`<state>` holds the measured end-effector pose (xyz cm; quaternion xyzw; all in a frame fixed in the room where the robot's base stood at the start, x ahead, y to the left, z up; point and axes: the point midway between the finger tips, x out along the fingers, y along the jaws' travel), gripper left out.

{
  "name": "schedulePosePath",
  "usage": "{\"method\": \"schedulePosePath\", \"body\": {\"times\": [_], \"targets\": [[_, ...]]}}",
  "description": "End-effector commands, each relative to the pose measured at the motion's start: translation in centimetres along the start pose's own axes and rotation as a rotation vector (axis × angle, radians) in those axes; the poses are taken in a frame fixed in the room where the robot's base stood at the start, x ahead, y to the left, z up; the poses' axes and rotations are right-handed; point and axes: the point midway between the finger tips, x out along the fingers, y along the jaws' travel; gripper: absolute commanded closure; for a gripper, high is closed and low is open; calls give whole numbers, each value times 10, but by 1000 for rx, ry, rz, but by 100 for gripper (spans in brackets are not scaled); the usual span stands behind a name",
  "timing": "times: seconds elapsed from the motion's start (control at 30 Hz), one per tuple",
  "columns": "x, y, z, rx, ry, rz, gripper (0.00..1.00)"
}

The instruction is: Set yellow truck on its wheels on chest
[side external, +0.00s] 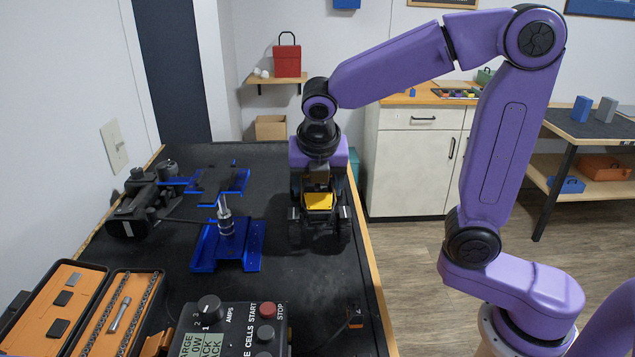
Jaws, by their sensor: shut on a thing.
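The yellow truck (319,201) is under my gripper (318,184) near the right edge of the black workbench. It has a yellow body and large black wheels. My gripper points down and is shut on the truck from above. The fingertips are partly hidden by the truck and the purple hand. The wheels show low on both sides of the body, close to the bench top; I cannot tell whether they touch it. A white cabinet (412,160) with a wooden top stands behind the bench; I cannot tell whether it is the chest.
Blue stands (228,245) sit left of the truck, with a metal shock-like part on one. An open orange-lined case (75,300) and a charger (240,325) with knobs are at the front. A dark device (140,210) is at the left. Bench space in front of the truck is clear.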

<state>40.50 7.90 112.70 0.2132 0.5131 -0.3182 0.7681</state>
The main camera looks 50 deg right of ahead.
Motion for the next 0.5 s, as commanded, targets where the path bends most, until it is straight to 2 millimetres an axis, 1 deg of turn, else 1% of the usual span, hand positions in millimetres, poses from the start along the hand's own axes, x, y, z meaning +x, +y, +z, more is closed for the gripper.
{"method": "schedulePosePath", "body": {"times": [0.5], "targets": [[5,0,-2,0,-1,0,79]]}}
